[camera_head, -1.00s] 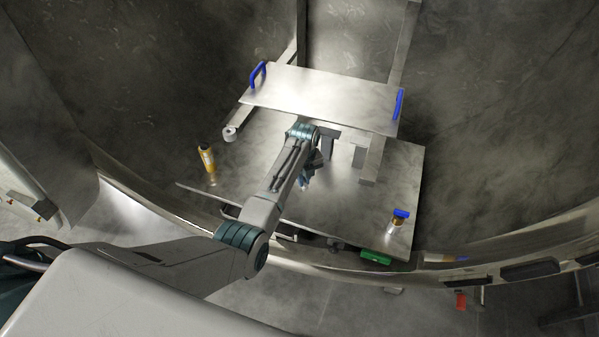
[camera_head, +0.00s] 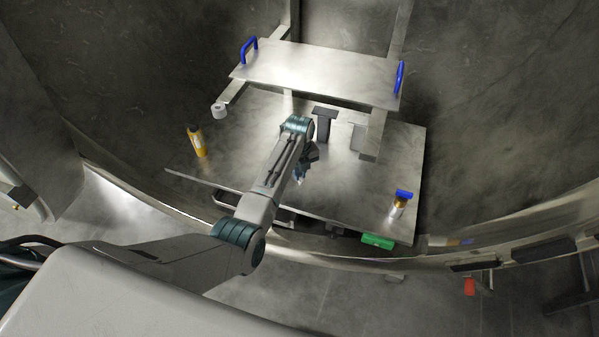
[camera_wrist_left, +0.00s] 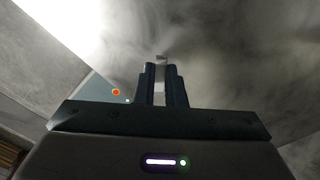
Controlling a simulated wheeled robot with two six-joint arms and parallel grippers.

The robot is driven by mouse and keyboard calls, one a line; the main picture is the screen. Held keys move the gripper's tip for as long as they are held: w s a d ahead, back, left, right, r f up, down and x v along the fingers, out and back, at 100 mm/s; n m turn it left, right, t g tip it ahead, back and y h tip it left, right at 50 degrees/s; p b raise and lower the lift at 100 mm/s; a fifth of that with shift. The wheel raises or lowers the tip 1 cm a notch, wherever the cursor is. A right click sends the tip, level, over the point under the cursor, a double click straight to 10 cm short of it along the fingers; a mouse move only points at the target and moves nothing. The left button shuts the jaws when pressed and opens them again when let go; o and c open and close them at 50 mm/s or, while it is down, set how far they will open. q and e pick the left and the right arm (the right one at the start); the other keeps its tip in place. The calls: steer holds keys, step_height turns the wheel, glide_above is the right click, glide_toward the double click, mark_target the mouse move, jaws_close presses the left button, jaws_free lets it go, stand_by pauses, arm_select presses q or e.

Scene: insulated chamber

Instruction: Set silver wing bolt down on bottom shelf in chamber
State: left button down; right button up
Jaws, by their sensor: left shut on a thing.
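The bottom shelf (camera_head: 350,200) is a wide bare metal plate in the chamber, below a smaller upper shelf. My left gripper (camera_head: 303,174) points down over the middle of the bottom shelf in the head view; its height above the plate is hard to tell. In the left wrist view the left gripper (camera_wrist_left: 161,80) is shut on a small silver piece, the wing bolt (camera_wrist_left: 160,58), whose tip shows between the fingers. Most of the bolt is hidden by the fingers, and it cannot be made out in the head view. My right gripper is not in view.
The upper shelf (camera_head: 318,75) with blue handles (camera_head: 399,77) overhangs the back. A yellow bottle (camera_head: 197,142) stands left and a blue-topped container (camera_head: 401,204) right. A dark T-shaped post (camera_head: 324,123) stands behind my gripper. A green item (camera_head: 377,241) is at the front edge.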

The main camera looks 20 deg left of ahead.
arm_select(q)
steer(key=shift+f+b, duration=0.35)
steer(key=shift+f, duration=0.25)
steer(key=c, duration=1.4)
jaws_free()
steer(key=shift+c, duration=0.2)
